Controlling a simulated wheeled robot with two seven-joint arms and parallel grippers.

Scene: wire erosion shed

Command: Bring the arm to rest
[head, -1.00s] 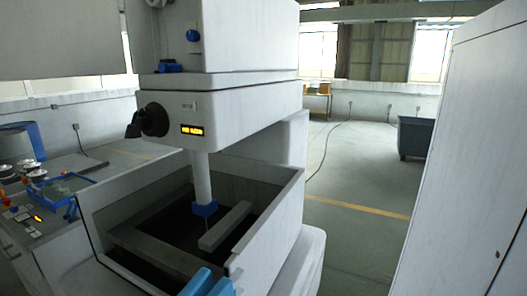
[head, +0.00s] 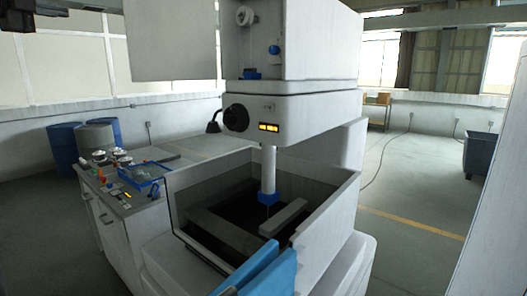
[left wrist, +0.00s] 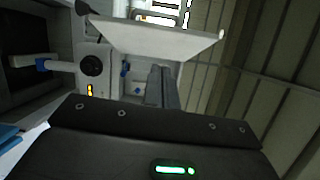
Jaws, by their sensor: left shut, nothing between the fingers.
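My right gripper is in neither view.
The wire erosion machine (head: 300,105) stands straight ahead, its column reaching down into the tank. Open floor (head: 400,190) and a grey bin (head: 481,155) lie to the right.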

